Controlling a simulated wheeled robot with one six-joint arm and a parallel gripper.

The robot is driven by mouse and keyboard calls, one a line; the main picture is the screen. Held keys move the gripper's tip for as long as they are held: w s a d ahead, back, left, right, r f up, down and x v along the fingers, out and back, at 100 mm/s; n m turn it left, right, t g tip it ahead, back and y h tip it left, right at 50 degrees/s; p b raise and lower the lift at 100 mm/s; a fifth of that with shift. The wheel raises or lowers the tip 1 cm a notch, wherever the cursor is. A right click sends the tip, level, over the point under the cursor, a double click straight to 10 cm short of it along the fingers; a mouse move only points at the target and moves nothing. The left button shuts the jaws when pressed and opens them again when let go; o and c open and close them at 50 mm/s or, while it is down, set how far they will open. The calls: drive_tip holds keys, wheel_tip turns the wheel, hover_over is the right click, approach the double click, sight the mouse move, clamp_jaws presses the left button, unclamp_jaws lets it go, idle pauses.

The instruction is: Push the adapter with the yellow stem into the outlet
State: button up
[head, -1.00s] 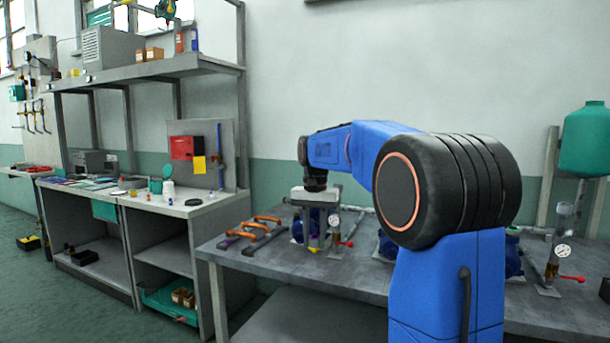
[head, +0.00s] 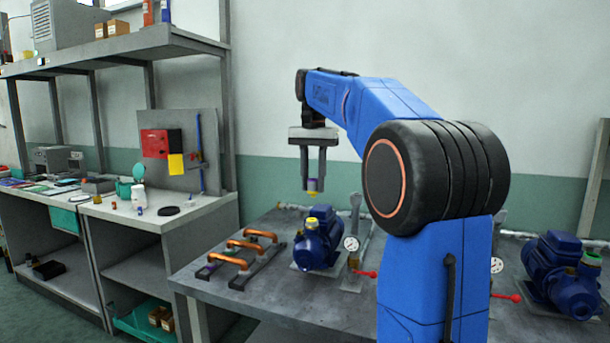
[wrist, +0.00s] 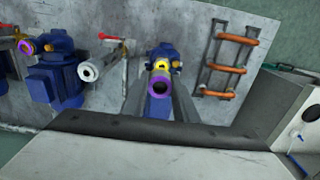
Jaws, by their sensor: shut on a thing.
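My gripper (head: 313,184) is shut on the adapter and holds it upright in the air above the table. The adapter (head: 313,187) shows a purple band and a yellow lower end below the fingertips. In the wrist view, the adapter (wrist: 158,85) shows its purple ring between the two fingers. The nearer blue pump (head: 317,242) stands below, with a yellow-ringed outlet (head: 311,224) on top. There is a clear gap between adapter and outlet in the head view. In the wrist view, the adapter partly covers this pump (wrist: 163,52).
A rack with copper-coloured handles (head: 245,250) lies left of the pump. A gauge (head: 351,243) and a red lever (head: 365,273) stand close on its right. Another blue pump (head: 565,275) stands at the far right. The air around my gripper is free.

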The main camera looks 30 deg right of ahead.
drive_tip(key=shift+w+d+f, duration=0.1)
drive_tip(key=shift+w+d, duration=0.05)
drive_tip(key=shift+w, duration=0.3)
drive_tip(key=shift+f, duration=3.15)
drive_tip(key=shift+f, duration=0.65)
drive_tip(key=o, duration=1.1)
drive_tip(key=shift+o, duration=0.2)
drive_tip(key=shift+r, duration=0.1)
drive_tip(key=shift+r, duration=2.9)
wheel_tip(320, 180, up, 12)
